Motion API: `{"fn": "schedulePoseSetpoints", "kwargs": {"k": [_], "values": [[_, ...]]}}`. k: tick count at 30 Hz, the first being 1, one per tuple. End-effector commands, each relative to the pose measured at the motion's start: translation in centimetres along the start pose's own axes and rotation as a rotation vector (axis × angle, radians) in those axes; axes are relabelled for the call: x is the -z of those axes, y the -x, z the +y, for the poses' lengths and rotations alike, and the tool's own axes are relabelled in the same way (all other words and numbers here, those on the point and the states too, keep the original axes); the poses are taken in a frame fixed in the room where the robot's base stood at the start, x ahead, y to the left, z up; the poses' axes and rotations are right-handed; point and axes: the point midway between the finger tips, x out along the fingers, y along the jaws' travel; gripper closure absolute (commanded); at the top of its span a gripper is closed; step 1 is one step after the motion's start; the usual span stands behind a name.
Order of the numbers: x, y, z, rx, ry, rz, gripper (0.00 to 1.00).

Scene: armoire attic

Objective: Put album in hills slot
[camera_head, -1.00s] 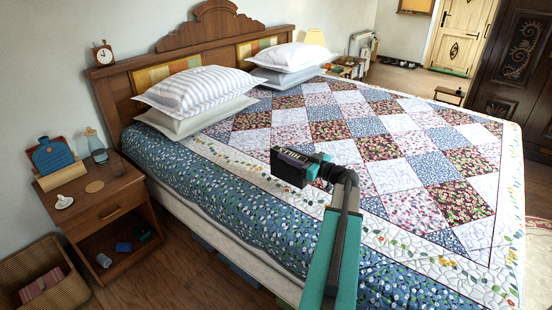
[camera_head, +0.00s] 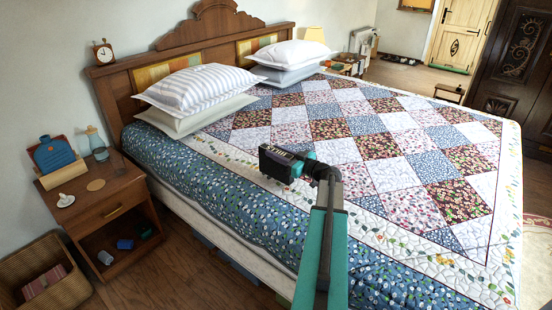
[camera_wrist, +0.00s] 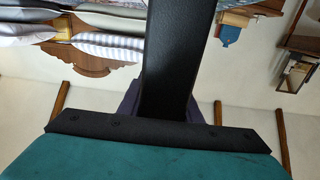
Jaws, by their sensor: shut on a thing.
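My gripper (camera_head: 285,163) is above the quilt near the bed's left side, its dark end pointing left. In the wrist view my gripper's black finger (camera_wrist: 178,60) rises from the teal body, with dark purple edges of a held thing, seemingly the album (camera_wrist: 131,104), showing behind it. The gripper is shut on it. Most of the album is hidden, and its cover cannot be seen. I cannot make out a slot marked with hills in either view.
A wide bed (camera_head: 330,125) with pillows fills the middle. A nightstand (camera_head: 104,205) at left holds a blue thing in a wooden stand (camera_head: 62,174), a glass bottle (camera_head: 96,143) and a small white object. A wicker basket (camera_head: 70,290) stands on the floor. A dark carved armoire (camera_head: 510,70) is at right.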

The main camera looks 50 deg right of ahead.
Motion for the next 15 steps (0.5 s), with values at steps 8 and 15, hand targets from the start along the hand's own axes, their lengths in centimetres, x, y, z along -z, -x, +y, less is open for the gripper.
{"fn": "schedulePoseSetpoints", "kwargs": {"k": [8,15], "values": [[-2.1,0.0,0.1,0.0,-0.001,0.002,1.0],[-2.4,0.0,0.0,0.0,0.0,0.003,1.0]]}}
